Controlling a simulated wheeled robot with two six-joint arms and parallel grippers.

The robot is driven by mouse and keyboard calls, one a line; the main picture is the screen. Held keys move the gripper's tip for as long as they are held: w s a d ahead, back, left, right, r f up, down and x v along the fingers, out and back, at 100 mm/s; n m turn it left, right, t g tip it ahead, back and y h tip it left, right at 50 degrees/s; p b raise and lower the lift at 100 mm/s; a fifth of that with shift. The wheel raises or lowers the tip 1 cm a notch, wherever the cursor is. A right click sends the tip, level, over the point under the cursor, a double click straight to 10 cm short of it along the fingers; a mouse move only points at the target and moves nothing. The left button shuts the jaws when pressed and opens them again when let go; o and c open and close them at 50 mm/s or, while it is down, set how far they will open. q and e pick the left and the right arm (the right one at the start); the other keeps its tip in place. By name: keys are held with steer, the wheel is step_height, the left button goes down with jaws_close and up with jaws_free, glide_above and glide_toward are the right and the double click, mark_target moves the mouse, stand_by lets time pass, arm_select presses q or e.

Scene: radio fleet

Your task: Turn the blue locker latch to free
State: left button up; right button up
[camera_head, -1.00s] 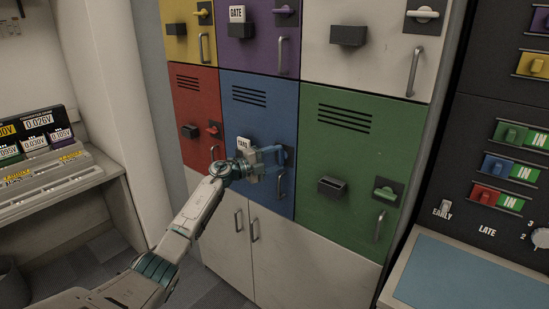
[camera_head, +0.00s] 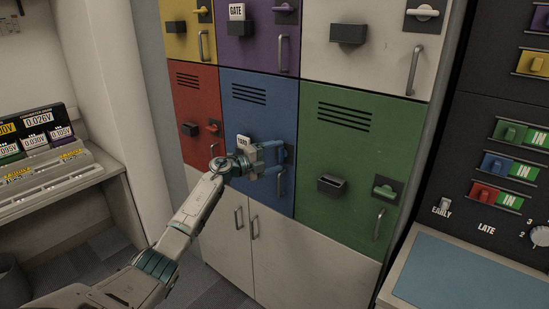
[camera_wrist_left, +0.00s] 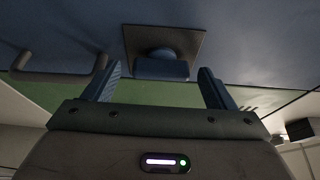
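The blue locker door (camera_head: 258,118) is closed in the middle of the locker wall. Its latch plate (camera_head: 290,153) is mostly hidden behind my left gripper (camera_head: 282,160) in the head view. The left wrist view shows the blue latch (camera_wrist_left: 161,69) on its dark square plate, with its bar lying across the picture. My left gripper (camera_wrist_left: 161,86) is open, one finger on each side of the latch, with visible gaps in that view. I cannot tell whether the fingertips reach past the bar. My right gripper is not in view.
The blue door's grey pull handle shows in the left wrist view (camera_wrist_left: 60,75). The red locker (camera_head: 195,105) is to the left and the green locker (camera_head: 340,200) to the right, with its own latch (camera_head: 385,190). A white label (camera_head: 243,142) is on the blue door.

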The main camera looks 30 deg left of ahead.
arm_select(q)
steer(key=b+v, duration=0.4)
steer(key=v, duration=0.7)
steer(key=shift+w+f, duration=0.1)
stand_by(0.4)
